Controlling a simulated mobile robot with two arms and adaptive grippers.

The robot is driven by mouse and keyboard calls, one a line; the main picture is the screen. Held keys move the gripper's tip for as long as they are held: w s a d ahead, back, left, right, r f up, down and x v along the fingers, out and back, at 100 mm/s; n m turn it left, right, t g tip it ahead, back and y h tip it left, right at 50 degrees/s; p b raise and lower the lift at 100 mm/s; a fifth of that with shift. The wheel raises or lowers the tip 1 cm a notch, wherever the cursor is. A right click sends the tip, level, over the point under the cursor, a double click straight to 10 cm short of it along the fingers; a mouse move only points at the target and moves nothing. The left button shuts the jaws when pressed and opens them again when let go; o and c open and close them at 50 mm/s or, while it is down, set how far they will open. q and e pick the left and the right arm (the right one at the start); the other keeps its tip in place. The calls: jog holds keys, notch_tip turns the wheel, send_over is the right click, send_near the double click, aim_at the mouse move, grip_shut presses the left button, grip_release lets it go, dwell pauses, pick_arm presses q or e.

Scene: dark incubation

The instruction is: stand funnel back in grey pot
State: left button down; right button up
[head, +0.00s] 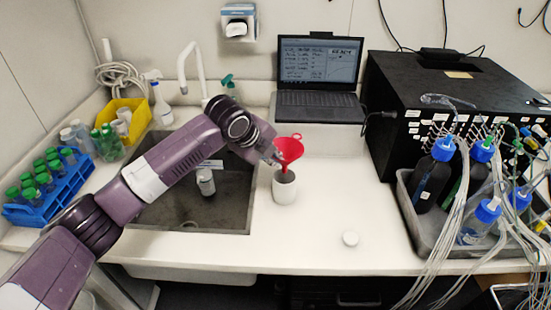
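The red funnel (290,149) is above the grey pot, with its wide cone up and to the right. The grey pot (285,190) stands upright on the white counter, just right of the sink. My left gripper (278,162) is at the left side of the funnel, just above the pot's rim. Its fingers are small and partly hidden against the funnel, so I cannot tell whether they are closed on it. The funnel's lower end is hidden near the pot's mouth. My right gripper is not in view.
The sink (226,215) with a bottle (206,181) in it lies under my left arm. A laptop (319,78) stands behind the pot. A grey tray (424,236) of bottles and tubing is at the right.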

pick_arm(q)
jog(key=shift+f+b, duration=0.3)
jog(key=shift+f, duration=0.3)
jog(key=shift+f+b, duration=0.85)
jog(key=shift+f, duration=1.85)
jog(key=c, duration=2.1)
grip_release()
jog(key=shift+s, duration=0.1)
jog(key=o, duration=0.5)
